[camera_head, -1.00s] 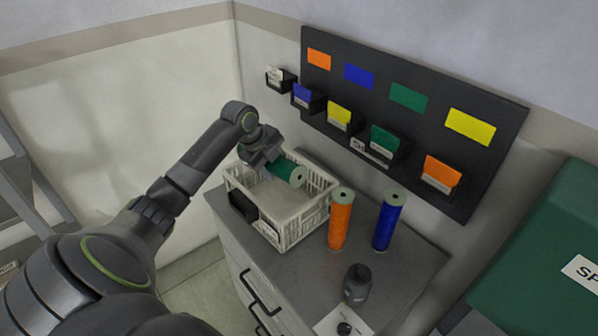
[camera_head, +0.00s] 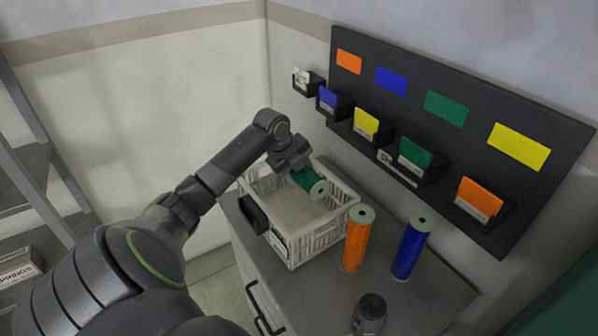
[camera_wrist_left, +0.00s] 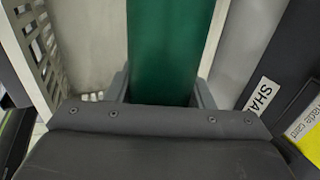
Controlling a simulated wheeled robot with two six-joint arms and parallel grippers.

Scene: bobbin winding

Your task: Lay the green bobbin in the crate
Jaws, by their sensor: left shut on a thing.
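The green bobbin (camera_head: 308,182) lies in the grip of my left gripper (camera_head: 297,168), which is shut on it. It is tilted, with its pale end toward the right front. In the head view it is over the back part of the white slatted crate (camera_head: 288,238); I cannot tell whether it touches the crate. In the left wrist view the green bobbin (camera_wrist_left: 172,45) runs between the two fingers (camera_wrist_left: 160,92), with the crate's slatted wall (camera_wrist_left: 38,45) at the left. My right gripper is not in view.
An orange bobbin (camera_head: 355,240) and a blue bobbin (camera_head: 409,247) stand upright right of the crate on the grey cabinet top (camera_head: 325,290).

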